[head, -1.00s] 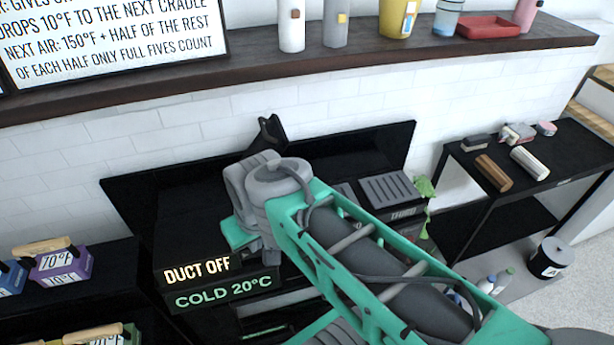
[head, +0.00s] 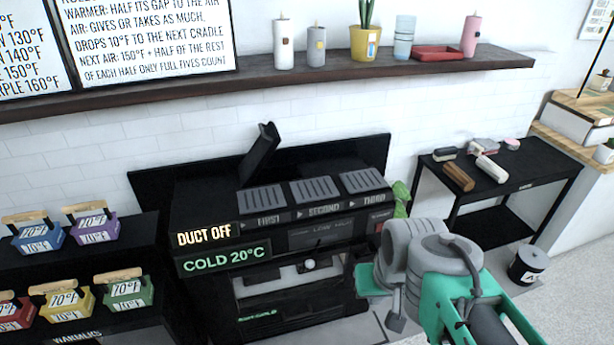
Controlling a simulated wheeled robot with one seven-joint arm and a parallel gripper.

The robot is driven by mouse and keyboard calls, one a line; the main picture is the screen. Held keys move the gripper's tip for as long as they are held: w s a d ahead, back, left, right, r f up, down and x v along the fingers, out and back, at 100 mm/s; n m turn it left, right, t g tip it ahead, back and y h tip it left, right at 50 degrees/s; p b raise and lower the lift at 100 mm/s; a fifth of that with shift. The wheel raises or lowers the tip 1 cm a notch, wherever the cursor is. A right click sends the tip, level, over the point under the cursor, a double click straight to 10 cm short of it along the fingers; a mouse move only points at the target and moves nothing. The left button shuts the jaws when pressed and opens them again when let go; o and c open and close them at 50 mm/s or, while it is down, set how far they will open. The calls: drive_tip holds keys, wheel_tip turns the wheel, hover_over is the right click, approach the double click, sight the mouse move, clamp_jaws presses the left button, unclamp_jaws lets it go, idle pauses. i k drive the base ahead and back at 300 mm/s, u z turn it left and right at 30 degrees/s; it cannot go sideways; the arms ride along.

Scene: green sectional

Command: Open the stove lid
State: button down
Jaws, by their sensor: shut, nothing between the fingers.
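The black stove (head: 290,235) stands against the white brick wall in the middle of the head view. Its top carries three grey ribbed plates (head: 316,191) above the labels FIRST, SECOND and THIRD. Its signs read DUCT OFF (head: 204,235) and COLD 20°C (head: 224,257). The front below has a window-like section with a small white knob (head: 309,264). I cannot tell which part is the lid. My gripper (head: 396,318) is at the stove's right front, apart from the knob. It is shut and empty; my wrist hides part of it and the stove's right front corner.
A black tilted bar (head: 259,150) rises behind the stove. A shelf (head: 180,88) with candles and a plant runs above. Coloured handled blocks (head: 92,224) sit on a warmer rack at left. A black side table (head: 520,175) stands at right, with a dark bin (head: 528,264) below.

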sight(270, 139)
drive_tip(key=u, duration=0.7)
drive_tip(key=i, duration=0.6)
drive_tip(key=u, duration=0.85)
drive_tip(key=i, duration=0.7)
drive_tip(key=z, duration=0.1)
